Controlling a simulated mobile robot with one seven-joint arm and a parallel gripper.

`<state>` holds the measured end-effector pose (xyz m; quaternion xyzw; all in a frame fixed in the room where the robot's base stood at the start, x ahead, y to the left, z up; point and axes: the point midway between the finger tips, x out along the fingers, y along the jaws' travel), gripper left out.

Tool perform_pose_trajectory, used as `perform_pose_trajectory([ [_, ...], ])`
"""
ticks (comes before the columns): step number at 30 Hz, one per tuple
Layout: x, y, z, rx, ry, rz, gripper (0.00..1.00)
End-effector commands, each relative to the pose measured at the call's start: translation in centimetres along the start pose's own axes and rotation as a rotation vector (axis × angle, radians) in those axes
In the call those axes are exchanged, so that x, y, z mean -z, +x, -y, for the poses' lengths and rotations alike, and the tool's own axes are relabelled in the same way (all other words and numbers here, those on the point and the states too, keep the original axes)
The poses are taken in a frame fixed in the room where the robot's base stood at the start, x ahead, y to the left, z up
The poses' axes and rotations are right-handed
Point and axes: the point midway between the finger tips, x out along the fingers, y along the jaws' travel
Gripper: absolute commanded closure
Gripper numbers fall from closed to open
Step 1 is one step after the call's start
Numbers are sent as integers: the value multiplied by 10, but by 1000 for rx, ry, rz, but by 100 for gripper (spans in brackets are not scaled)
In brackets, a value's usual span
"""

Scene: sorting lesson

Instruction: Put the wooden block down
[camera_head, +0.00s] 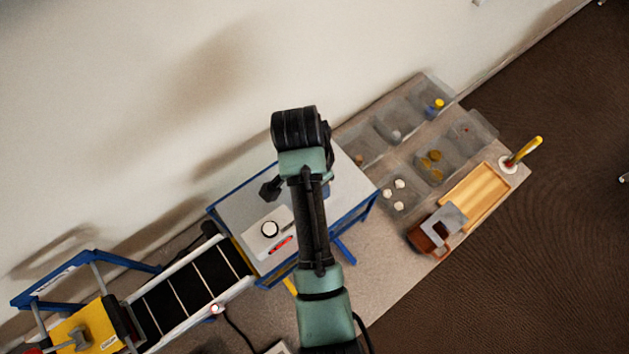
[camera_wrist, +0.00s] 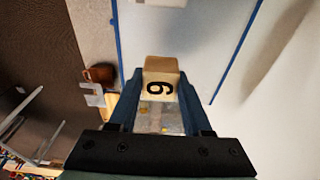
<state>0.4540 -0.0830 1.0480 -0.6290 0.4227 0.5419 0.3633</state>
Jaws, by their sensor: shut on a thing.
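The wooden block (camera_wrist: 161,80) is pale, with a black digit, 6 or 9, on the face toward the wrist camera. My gripper (camera_wrist: 160,86) is shut on it, with one dark blue finger on each side. The grey table with blue edges (camera_head: 352,188) lies under my arm in the head view. Its pale top (camera_wrist: 185,35) shows beyond the block in the wrist view. In the head view my arm hides the block and most of the fingers. I cannot tell how high the block is above the table.
A white plate with a round knob (camera_head: 269,229) and a red mark lies on the table. A conveyor (camera_head: 190,290) adjoins it at left. A wall rises behind.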

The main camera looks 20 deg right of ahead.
Motion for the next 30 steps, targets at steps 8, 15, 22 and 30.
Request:
perform_pose_trajectory([
  [8, -6, 31, -1, -3, -1, 2, 100],
  [15, -9, 56, 0, 1, 0, 0, 100],
  [22, -9, 56, 0, 2, 0, -1, 100],
  [30, -9, 58, 0, 1, 0, -1, 24],
])
